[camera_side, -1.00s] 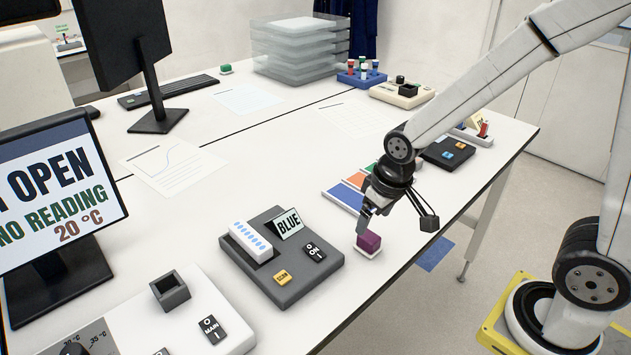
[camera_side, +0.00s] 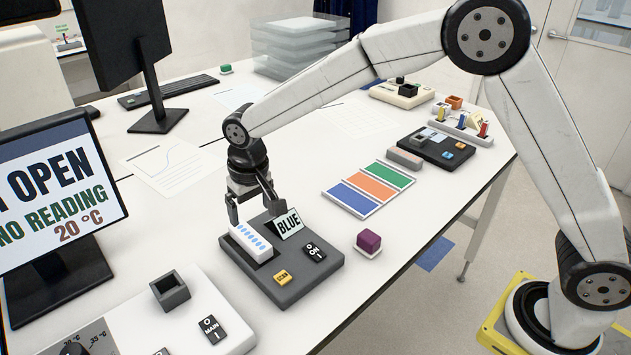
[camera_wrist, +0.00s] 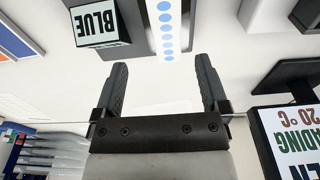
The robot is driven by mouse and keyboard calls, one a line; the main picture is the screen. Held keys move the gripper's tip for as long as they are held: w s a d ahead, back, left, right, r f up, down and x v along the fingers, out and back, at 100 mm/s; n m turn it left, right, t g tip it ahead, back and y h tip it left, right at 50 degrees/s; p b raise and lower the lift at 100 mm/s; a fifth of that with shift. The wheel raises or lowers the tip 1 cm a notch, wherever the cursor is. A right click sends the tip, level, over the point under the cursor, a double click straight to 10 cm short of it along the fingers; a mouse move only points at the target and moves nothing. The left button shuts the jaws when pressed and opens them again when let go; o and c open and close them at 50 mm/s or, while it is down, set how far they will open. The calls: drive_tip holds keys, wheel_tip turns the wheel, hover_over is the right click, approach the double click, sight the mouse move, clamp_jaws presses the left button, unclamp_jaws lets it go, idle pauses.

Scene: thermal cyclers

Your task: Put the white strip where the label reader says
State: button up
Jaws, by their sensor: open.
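The white strip (camera_side: 250,241), with a row of blue dots, sits in the dark grey label reader (camera_side: 312,279). The reader's raised sign (camera_side: 288,224) says BLUE; it also shows upside down in the wrist view (camera_wrist: 95,23). My gripper (camera_side: 252,210) is open and empty above the strip's far end. In the wrist view the strip (camera_wrist: 166,28) lies beyond the gap between the open fingers (camera_wrist: 163,80). A board with blue (camera_side: 351,199), orange (camera_side: 372,187) and green (camera_side: 388,174) panels lies right of the reader.
A purple block (camera_side: 369,241) on a white base stands right of the reader. A white device with a dark square holder (camera_side: 170,290) stands at the front left, near a monitor (camera_side: 60,220). A dark device (camera_side: 437,148) and a rack of coloured vials (camera_side: 462,124) are farther back.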

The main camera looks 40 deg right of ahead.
sight(249, 235)
drive_tip(key=shift+a+f, duration=0.1)
drive_tip(key=shift+w+f, duration=0.2)
drive_tip(key=shift+f, duration=1)
drive_tip(key=shift+f, duration=0.1)
drive_tip(key=shift+w+a+f, duration=0.15)
drive_tip(key=shift+f, duration=1.1)
drive_tip(key=shift+w+a+f, duration=0.15)
drive_tip(key=shift+f, duration=1.05)
drive_tip(key=shift+c, duration=0.2)
clamp_jaws()
drive_tip(key=shift+r, duration=0.15)
